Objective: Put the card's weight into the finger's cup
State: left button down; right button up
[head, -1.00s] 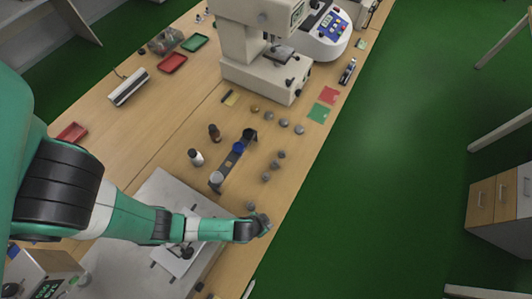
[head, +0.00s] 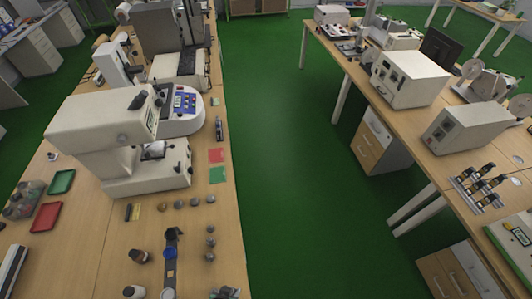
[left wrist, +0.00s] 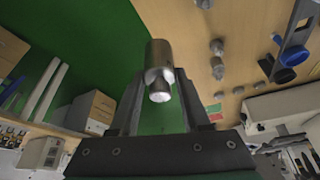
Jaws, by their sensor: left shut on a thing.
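My left gripper (head: 225,293) is at the bottom edge of the head view, by the aisle-side edge of the bench, mostly cut off. In the left wrist view my left gripper (left wrist: 158,88) is shut on a shiny metal cylindrical weight (left wrist: 158,58), held between its fingers. A red card (head: 216,155) and a green card (head: 217,175) lie near the bench edge. Several small metal weights (head: 210,242) stand on the bench beyond the gripper. I cannot tell which part is the finger's cup. My right gripper is not in view.
A dark strip-shaped holder (head: 171,255) with a blue-topped piece and small bottles (head: 138,256) stand left of the weights. A large cream instrument (head: 110,135) stands behind. Across the green aisle, another bench carries a device with several dark-topped posts (head: 477,187).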

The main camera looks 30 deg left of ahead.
pick_arm(q)
notch_tip(320, 180, down, 15)
jog(key=b, duration=1.1)
jog(key=shift+r, duration=0.2)
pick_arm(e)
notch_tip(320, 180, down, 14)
pick_arm(q)
notch_tip(320, 180, up, 14)
jog(key=p, duration=1.4)
jog(key=shift+r, duration=0.15)
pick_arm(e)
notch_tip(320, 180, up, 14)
pick_arm(q)
jog(key=shift+f+b, duration=0.25)
jog(key=shift+b, duration=0.05)
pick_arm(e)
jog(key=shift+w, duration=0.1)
